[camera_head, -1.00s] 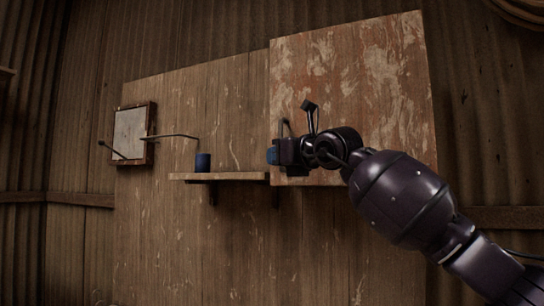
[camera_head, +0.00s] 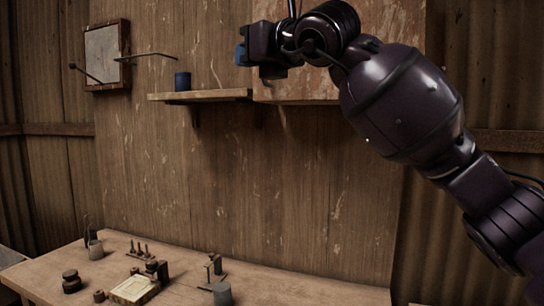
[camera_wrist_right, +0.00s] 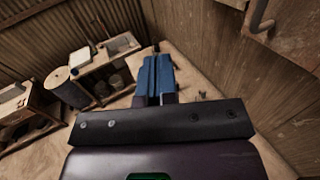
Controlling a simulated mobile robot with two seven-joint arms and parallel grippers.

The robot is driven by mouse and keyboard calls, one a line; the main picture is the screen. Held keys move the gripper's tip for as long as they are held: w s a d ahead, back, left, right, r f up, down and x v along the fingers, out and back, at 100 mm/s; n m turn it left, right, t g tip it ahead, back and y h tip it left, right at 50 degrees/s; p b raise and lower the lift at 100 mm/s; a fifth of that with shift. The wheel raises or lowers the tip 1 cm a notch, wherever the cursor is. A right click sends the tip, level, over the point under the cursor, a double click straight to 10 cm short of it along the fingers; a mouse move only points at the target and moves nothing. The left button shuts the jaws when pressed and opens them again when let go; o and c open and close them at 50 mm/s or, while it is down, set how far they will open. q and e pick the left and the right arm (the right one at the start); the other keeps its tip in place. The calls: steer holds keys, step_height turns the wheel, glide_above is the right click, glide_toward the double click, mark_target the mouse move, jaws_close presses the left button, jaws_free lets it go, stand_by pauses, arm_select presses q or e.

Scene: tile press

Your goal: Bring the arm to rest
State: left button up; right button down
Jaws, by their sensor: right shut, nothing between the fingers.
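My right arm comes in from the right in the head view and reaches across the upper part of the picture. My right gripper (camera_head: 242,53) is in front of the wall panel, above and to the right of the shelf in the picture. Its blue fingers point left. In the right wrist view the two blue fingers (camera_wrist_right: 157,75) lie together, shut, with nothing between them. My left gripper is in neither view.
A shelf (camera_head: 222,95) on the wooden wall holds a dark blue cup (camera_head: 183,81). A framed panel (camera_head: 107,55) with thin rods hangs left. Below, a workbench (camera_head: 290,287) carries a pale tile press (camera_head: 133,289) and several small items. Space between shelf and bench is clear.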

steer(key=s+d+f+m+g+y, duration=0.25)
steer(key=f+g+y, duration=0.25)
steer(key=f+y, duration=0.7)
steer(key=s+d+f+n+t+h, duration=0.2)
steer(key=d+f+n+t+h, duration=0.4)
steer(key=d+f+n+h, duration=0.9)
steer(key=s+d+f+n+t+h, duration=0.2)
steer(key=d+f+n+t+h, duration=0.5)
steer(key=d+f+n+h, duration=0.9)
steer(key=s+d+f+g+y, duration=0.1)
steer(key=s+f+g, duration=0.35)
steer(key=f, duration=0.35)
steer(key=s+f+g+y, duration=0.1)
steer(key=s+f+g, duration=0.3)
steer(key=s+f, duration=0.3)
steer(key=s+f+m+g+y, duration=0.1)
steer(key=s+f+g, duration=0.4)
steer(key=s, duration=0.5)
steer(key=s+f+m+g+y, duration=0.15)
steer(key=s+f+g, duration=0.25)
steer(key=s+f, duration=0.4)
steer(key=w+f+n+t+y, duration=0.1)
steer(key=w+f+t, duration=0.4)
steer(key=f+t, duration=0.3)
steer(key=shift+w+a+f+n, duration=0.35)
steer(key=shift+f+n, duration=0.05)
steer(key=shift+f, duration=0.25)
